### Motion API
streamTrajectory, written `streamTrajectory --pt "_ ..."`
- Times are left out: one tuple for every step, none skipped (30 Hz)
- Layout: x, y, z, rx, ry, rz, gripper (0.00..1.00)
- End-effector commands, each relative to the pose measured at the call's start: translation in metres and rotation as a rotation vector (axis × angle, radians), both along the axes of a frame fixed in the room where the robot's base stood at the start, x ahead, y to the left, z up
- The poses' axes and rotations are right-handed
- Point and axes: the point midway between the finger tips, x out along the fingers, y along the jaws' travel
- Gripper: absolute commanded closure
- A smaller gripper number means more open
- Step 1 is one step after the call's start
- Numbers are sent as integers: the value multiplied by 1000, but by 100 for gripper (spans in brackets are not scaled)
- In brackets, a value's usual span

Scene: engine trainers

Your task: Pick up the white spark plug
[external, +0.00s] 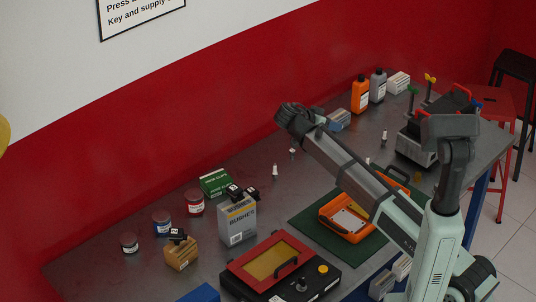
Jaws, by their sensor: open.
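A small upright white piece with a dark tip, which looks like the white spark plug (275,171), stands on the grey table near the green box. A similar small piece (293,153) stands a little behind it, and another (383,137) is right of my arm; their exact kinds are too small to tell. My gripper (285,112) seems to be the dark end of my arm, high in the picture above these pieces. It is open and touches none of them; its fingers are not clearly visible.
A green box (215,182), a grey bushes box (238,222) and several jars stand left. A red-framed case (270,262) and an orange device (350,215) on a green mat are in front. Bottles (360,93) stand at the back. Bare table surrounds the white piece.

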Motion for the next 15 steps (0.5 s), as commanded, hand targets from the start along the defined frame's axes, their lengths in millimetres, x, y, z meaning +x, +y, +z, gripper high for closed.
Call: streamTrajectory --pt "4 -13 2 -6 -42 -43 58" --pt "6 -20 4 -8 -70 -69 58" --pt "8 -30 6 -12 -107 -103 58" --pt "10 -36 8 -15 -133 -127 58" --pt "11 -43 10 -19 -162 -151 58" --pt "13 -51 12 -23 -198 -181 58" --pt "15 -58 14 -26 -224 -204 58" --pt "14 -55 7 -27 -220 -198 58" --pt "13 -54 -1 -25 -216 -194 58" --pt "13 -54 -7 -26 -215 -194 58" --pt "13 -54 -12 -25 -215 -193 58" --pt "13 -54 -18 -25 -216 -192 58" --pt "13 -53 -24 -24 -214 -192 58" --pt "14 -53 -31 -25 -213 -192 58" --pt "13 -53 -38 -25 -213 -192 58"
